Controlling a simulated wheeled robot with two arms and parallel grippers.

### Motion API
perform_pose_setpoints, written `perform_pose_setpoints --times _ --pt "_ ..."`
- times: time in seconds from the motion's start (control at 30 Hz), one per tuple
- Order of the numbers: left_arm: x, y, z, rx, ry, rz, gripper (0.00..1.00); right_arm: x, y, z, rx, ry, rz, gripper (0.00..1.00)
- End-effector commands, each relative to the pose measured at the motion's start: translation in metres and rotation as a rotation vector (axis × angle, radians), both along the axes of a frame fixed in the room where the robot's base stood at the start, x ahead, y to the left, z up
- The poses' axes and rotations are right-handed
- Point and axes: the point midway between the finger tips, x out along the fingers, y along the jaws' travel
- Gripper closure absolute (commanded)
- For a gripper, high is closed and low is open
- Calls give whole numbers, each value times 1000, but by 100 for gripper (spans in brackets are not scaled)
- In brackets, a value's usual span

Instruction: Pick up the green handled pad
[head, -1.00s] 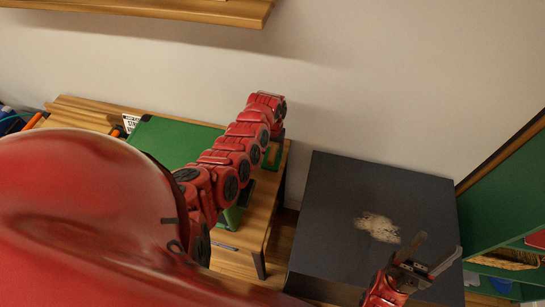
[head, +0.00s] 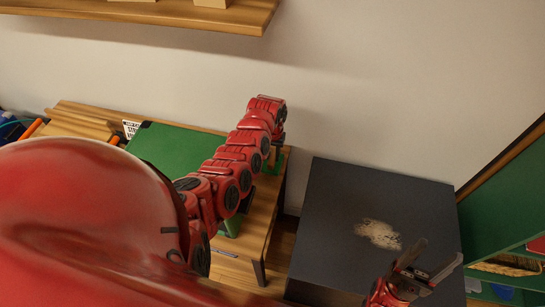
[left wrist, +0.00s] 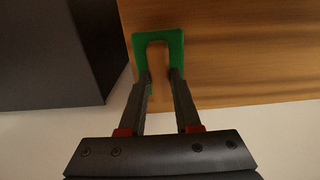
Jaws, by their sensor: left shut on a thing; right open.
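The green handled pad (left wrist: 180,40) shows in the left wrist view as a green U-shaped handle over the wooden table top. In the head view only a small green part of it (head: 273,162) shows below my left wrist. My left gripper (left wrist: 161,77) is shut on it, with one finger at each side of the handle. In the head view the left fingertips are mostly hidden behind the wrist. I cannot tell whether the pad is clear of the table. My right gripper (head: 441,255) is open and empty above the dark box's right front side.
The wooden table (head: 262,215) bears a large green flat item (head: 170,147). A dark box (head: 330,210) with a worn patch stands to its right. A green shelf unit (head: 500,215) is at the far right. A wooden wall shelf (head: 150,12) hangs above.

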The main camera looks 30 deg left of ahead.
Motion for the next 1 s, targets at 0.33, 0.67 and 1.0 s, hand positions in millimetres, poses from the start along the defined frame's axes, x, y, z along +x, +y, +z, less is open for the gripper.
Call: perform_pose_setpoints --times 0.33,0.67,1.0 --pt "0 0 41 -2 -6 4 100 0 0 -13 0 0 0 40" --pt "0 1 84 0 -5 4 100 0 0 -26 0 0 0 40" --pt "-1 0 90 -1 1 3 100 0 0 -26 0 0 0 40"
